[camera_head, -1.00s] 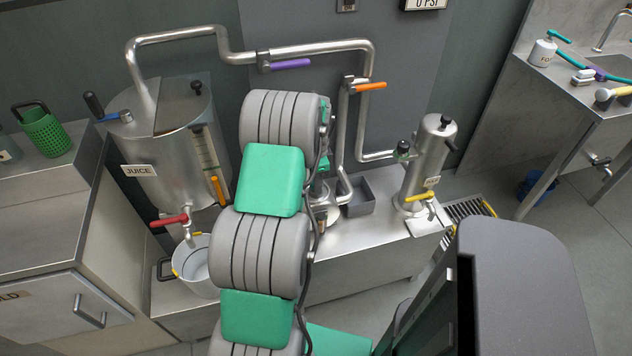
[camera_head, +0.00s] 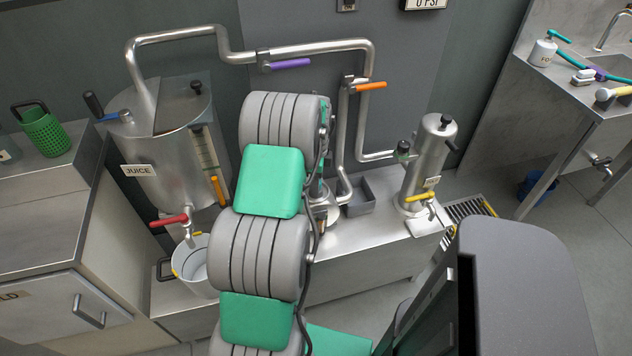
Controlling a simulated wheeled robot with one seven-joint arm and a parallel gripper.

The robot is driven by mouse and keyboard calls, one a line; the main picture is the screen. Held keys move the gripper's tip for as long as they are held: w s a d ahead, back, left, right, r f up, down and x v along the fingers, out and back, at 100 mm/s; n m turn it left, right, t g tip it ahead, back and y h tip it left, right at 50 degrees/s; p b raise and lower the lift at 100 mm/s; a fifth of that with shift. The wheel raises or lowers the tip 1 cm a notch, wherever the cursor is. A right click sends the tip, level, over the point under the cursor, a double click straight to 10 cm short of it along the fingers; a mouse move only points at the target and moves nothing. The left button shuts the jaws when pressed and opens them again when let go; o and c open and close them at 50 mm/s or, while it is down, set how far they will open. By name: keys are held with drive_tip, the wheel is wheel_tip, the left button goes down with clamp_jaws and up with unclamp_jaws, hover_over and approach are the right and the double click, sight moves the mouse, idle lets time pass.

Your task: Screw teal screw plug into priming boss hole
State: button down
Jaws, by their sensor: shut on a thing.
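My gripper is hidden behind the thick grey and green links of my own arm, which fill the middle of the view. I cannot see its fingers or what is between them. The teal screw plug is not visible. The priming boss hole cannot be made out. A rounded steel body (camera_head: 330,214) on the bench shows only in part at the right edge of my arm, beside a steel pipe.
A steel juice tank (camera_head: 165,150) stands left, with a white bucket (camera_head: 196,265) below its red-handled tap. A grey open box (camera_head: 361,197) and a steel cylinder (camera_head: 425,165) stand right of my arm on the bench (camera_head: 360,240). Pipes (camera_head: 310,48) run overhead.

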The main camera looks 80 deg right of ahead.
drive_tip(key=shift+m, duration=1.1)
drive_tip(key=shift+m, duration=1.7)
drive_tip(key=c, duration=1.3)
unclamp_jaws()
drive_tip(key=shift+o, duration=0.2)
drive_tip(key=shift+n, duration=1.7)
